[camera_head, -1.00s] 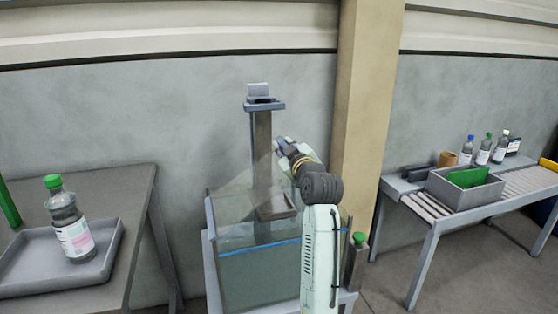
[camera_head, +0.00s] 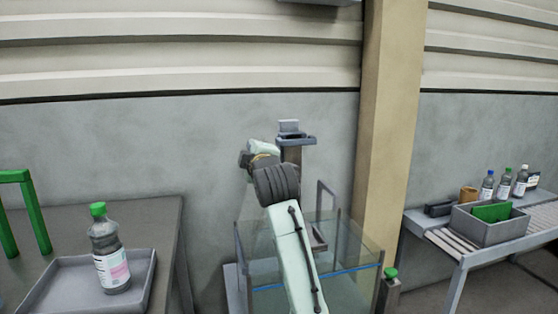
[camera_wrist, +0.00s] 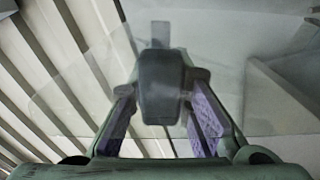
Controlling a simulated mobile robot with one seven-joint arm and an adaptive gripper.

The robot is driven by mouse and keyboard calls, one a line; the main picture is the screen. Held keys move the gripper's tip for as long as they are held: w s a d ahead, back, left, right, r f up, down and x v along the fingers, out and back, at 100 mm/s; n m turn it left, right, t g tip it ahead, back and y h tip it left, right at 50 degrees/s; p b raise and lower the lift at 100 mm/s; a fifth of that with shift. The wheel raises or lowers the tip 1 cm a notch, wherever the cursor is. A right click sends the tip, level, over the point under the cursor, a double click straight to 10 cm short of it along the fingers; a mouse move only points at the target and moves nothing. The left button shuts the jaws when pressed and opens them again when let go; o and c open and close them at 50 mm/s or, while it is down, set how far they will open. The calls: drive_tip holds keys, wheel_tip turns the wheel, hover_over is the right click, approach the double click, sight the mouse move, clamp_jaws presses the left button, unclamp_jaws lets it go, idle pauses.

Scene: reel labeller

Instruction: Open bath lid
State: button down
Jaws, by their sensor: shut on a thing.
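The bath (camera_head: 355,290) is a glass-walled tank with a blue line in it, in the lower middle of the head view, partly behind my arm. My gripper (camera_head: 246,158) is above its left side, turned away to the left. In the wrist view a dark grey handle (camera_wrist: 160,75) sits between the purple finger pads, and my gripper (camera_wrist: 163,100) is shut on it. The clear lid (camera_wrist: 85,85) spreads out behind the handle. In the head view the lid is mostly hidden by my arm, so its exact angle is hard to tell.
A grey column (camera_head: 292,152) with a bracket stands behind the bath. A green-topped post (camera_head: 391,276) is at its right. At left, a bottle (camera_head: 108,255) stands on a tray (camera_head: 48,283). A conveyor table with a grey bin (camera_head: 490,232) and bottles is at right. A beige pillar (camera_head: 388,100) rises behind.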

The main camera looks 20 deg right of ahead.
drive_tip(key=a+n, duration=0.4)
drive_tip(key=a, duration=0.8)
drive_tip(key=shift+a+f+n+b, duration=0.2)
drive_tip(key=shift+n+b, duration=0.1)
drive_tip(key=shift+b, duration=0.15)
drive_tip(key=c, duration=1.5)
unclamp_jaws()
drive_tip(key=shift+f, duration=0.1)
drive_tip(key=s, duration=1.2)
